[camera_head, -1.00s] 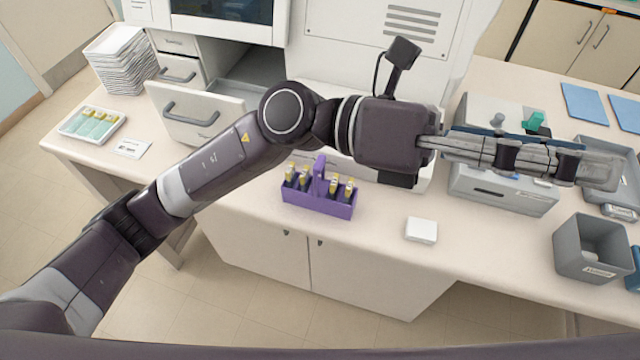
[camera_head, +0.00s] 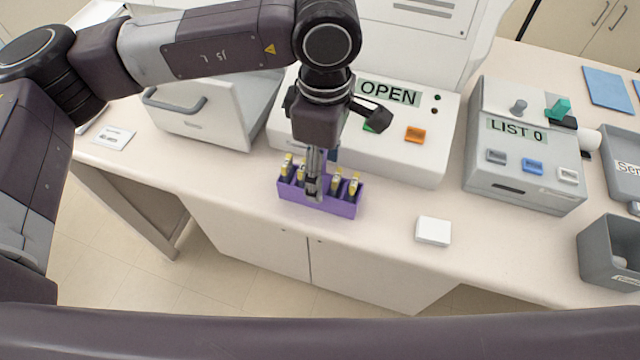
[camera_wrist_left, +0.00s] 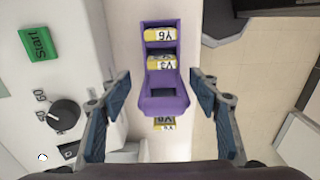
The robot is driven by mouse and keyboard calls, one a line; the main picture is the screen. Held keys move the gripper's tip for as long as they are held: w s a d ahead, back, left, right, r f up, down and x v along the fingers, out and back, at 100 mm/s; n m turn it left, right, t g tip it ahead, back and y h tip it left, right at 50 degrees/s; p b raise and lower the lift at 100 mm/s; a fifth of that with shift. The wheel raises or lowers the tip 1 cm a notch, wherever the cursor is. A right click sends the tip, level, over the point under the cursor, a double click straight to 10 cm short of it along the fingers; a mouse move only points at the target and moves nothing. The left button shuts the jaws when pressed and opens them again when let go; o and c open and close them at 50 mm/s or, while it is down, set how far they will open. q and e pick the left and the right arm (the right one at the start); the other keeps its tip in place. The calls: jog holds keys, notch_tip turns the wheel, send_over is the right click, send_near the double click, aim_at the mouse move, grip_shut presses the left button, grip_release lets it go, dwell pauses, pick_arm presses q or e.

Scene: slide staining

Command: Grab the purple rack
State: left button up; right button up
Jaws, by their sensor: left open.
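The purple rack (camera_head: 340,207) stands on the counter near its front edge, in front of the white machine. It holds several yellow-capped vials with labels. My left gripper (camera_head: 313,190) points down over the middle of the rack, in front of the handle. In the left wrist view the rack (camera_wrist_left: 165,104) lies between the two spread fingers of the gripper (camera_wrist_left: 160,118). Neither finger visibly touches it, and the jaws are open. Vials marked Y6 and V3 show in the rack's slots. I cannot tell the exact height of the fingertips. My right gripper is not in view.
The white machine with the OPEN display (camera_head: 390,94) stands right behind the rack. A pulled-out drawer (camera_head: 205,120) is at the left. A small white block (camera_head: 433,231) lies to the right. The grey LIST 0 device (camera_head: 525,150) and a grey bin (camera_head: 610,255) stand farther right.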

aim_at(339, 206)
pick_arm(q)
notch_tip(339, 206, down, 4)
jog(key=shift+s+a+f+p, duration=0.15)
jog(key=shift+f+p, duration=0.1)
jog(key=shift+p, duration=0.75)
jog(key=shift+f, duration=0.15)
jog(key=c, duration=1.2)
jog(key=shift+c, duration=0.7)
